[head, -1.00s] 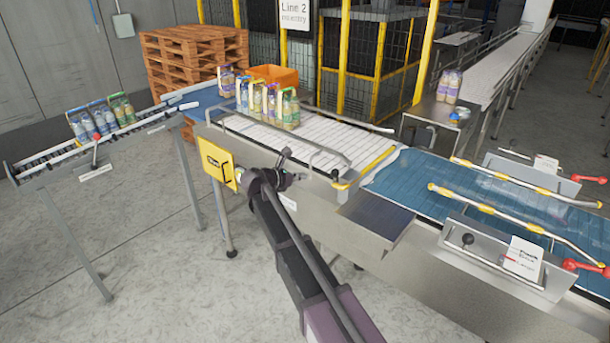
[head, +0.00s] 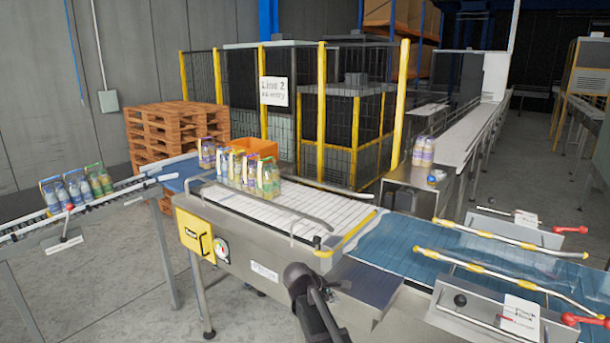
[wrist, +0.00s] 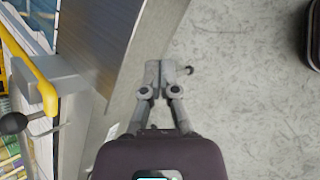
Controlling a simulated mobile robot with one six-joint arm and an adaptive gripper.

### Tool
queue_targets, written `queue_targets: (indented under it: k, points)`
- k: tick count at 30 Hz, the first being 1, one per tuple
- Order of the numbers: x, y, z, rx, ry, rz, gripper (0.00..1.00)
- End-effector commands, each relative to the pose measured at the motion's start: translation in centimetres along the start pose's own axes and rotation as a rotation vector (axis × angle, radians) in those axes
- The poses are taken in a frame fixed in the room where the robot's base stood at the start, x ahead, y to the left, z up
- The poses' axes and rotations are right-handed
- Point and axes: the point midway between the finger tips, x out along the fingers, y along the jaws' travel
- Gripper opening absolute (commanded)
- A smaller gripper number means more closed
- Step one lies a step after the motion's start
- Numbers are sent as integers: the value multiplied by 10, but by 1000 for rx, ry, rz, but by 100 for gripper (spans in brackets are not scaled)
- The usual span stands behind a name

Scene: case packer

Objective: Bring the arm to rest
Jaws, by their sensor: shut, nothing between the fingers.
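My gripper (wrist: 165,82) shows in the wrist view with its two fingers together and nothing between them. It points down beside the conveyor's steel side, above the grey concrete floor (wrist: 235,60).
The conveyor (head: 285,216) carries several bottle packs (head: 243,172). A yellow box (head: 194,234) is on its near side. A blue belt (head: 400,245) with yellow-tipped guide rails lies right. A roller track (head: 110,192) with packs stands left. Pallets (head: 165,130) and a fenced cage are behind.

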Motion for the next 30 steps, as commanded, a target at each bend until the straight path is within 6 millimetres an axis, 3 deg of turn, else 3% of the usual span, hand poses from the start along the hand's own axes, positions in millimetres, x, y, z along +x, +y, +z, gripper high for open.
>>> queue_targets:
  k: [1, 6, 16, 22, 30]
  points:
    - [16, -25, 12, 95, 23, -50, 0]
    - [45, -84, 36, 424, 91, -227, 0]
    - [70, -188, 67, 1019, 134, -596, 0]
    - [71, -219, 74, 1227, 121, -744, 0]
    - [69, -224, 75, 1282, 114, -785, 0]
